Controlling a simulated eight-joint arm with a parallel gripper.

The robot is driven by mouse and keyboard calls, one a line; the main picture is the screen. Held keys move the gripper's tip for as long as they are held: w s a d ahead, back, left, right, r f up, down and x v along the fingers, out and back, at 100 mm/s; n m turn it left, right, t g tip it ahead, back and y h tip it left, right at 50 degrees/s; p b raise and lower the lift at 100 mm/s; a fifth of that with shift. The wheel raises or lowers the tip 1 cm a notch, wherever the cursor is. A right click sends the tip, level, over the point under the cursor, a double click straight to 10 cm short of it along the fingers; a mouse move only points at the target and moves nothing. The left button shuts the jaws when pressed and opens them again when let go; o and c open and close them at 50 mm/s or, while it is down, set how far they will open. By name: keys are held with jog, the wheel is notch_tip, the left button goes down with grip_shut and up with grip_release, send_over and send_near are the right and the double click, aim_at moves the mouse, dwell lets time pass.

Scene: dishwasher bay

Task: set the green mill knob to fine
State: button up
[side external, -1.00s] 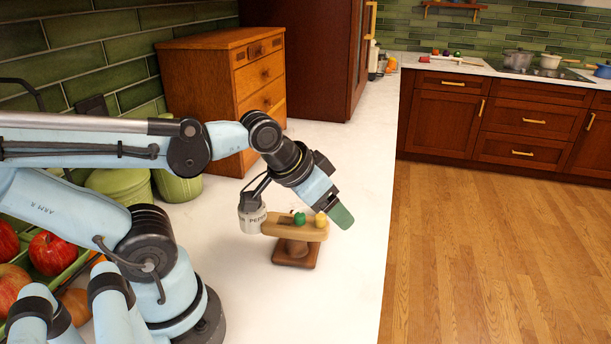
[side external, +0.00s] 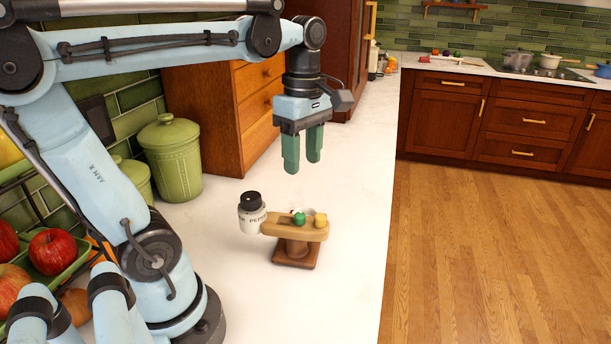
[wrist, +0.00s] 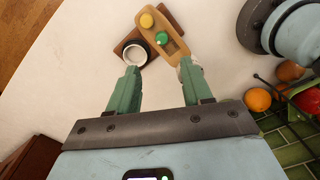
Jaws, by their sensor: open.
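The green mill knob (side external: 299,219) sits on a pale wooden arm on a brown base (side external: 296,256), beside a yellow knob (side external: 320,220). A jar with a black cap and partly readable "PEP" lettering (side external: 252,216) is at the arm's left end. In the wrist view, the green knob (wrist: 163,39) lies in a slot, with the yellow knob (wrist: 146,20) toward the arm's end. Setting marks are too small to read. My gripper (side external: 302,163) points down, open and empty, above and apart from the mill; its fingers also show in the wrist view (wrist: 158,69).
Green canisters (side external: 172,160) and a wooden drawer chest (side external: 245,110) stand behind. A fruit tray (side external: 75,270) is at left. The counter right of the mill (side external: 355,220) is clear.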

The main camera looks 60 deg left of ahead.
aim_at(300, 214)
jog(key=shift+n, duration=0.3)
jog(key=f, duration=1.2)
jog(key=shift+s, duration=0.3)
jog(key=shift+c, duration=0.2)
grip_shut()
